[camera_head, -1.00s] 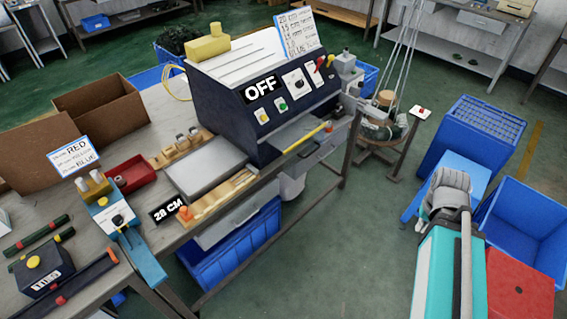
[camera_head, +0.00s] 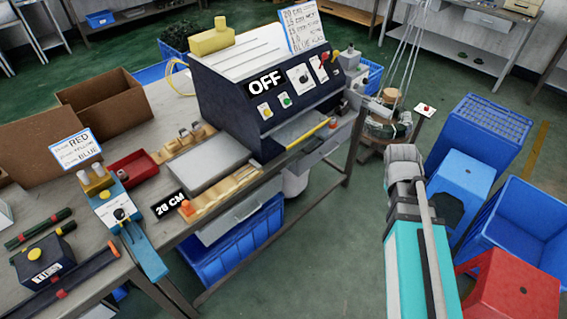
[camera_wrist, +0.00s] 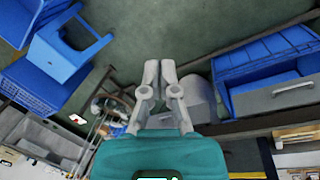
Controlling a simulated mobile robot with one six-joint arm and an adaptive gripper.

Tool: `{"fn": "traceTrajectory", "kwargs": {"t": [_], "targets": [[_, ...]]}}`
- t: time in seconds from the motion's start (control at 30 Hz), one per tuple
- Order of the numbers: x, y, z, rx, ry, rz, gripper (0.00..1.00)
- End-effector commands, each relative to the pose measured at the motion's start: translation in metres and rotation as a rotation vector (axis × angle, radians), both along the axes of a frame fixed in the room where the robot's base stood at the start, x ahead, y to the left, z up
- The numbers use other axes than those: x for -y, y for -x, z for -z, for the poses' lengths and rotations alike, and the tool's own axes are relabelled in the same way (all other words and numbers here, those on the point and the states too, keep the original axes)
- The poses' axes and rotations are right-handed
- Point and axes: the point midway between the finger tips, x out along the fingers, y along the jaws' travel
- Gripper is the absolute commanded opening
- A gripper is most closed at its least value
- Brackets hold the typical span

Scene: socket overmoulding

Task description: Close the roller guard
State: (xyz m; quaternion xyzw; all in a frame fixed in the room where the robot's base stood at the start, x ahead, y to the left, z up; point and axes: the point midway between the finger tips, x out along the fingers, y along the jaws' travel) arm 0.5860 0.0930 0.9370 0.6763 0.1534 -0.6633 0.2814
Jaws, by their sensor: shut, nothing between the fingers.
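The dark machine (camera_head: 262,125) with an OFF display stands on the bench at upper centre in the head view. A yellow bar (camera_head: 305,136) runs along the front of its low opening. I cannot tell for certain which part is the roller guard or how far it stands open. My gripper (camera_wrist: 160,66) shows in the wrist view, its fingers together and empty, over the floor beside the bench. In the head view my arm reaches up at right, apart from the machine, and the fingertips cannot be made out.
Blue crates (camera_head: 478,135), a blue stool (camera_head: 460,185) and a red stool (camera_head: 512,288) stand right of my arm. A wire stand with a spool (camera_head: 388,115) is behind the machine's right end. Open floor lies between bench and arm. A blue bin (camera_head: 235,245) sits under the bench.

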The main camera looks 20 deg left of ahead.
Motion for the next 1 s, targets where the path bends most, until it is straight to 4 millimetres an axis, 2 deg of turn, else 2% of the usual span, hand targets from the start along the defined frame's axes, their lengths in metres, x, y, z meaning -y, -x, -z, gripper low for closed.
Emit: {"fn": "traceTrajectory", "kwargs": {"t": [0.03,0.2,0.5,0.77,1.0], "targets": [[-0.015,-0.008,0.003,0.001,0.023,-0.075,0.0],[-0.059,-0.021,0.006,0.002,0.106,-0.326,0.0],[-0.146,-0.035,0.008,-0.005,0.268,-0.765,0.0],[-0.229,-0.035,0.008,-0.02,0.429,-1.136,0.0],[-0.31,-0.023,0.006,-0.041,0.597,-1.466,0.0]]}}
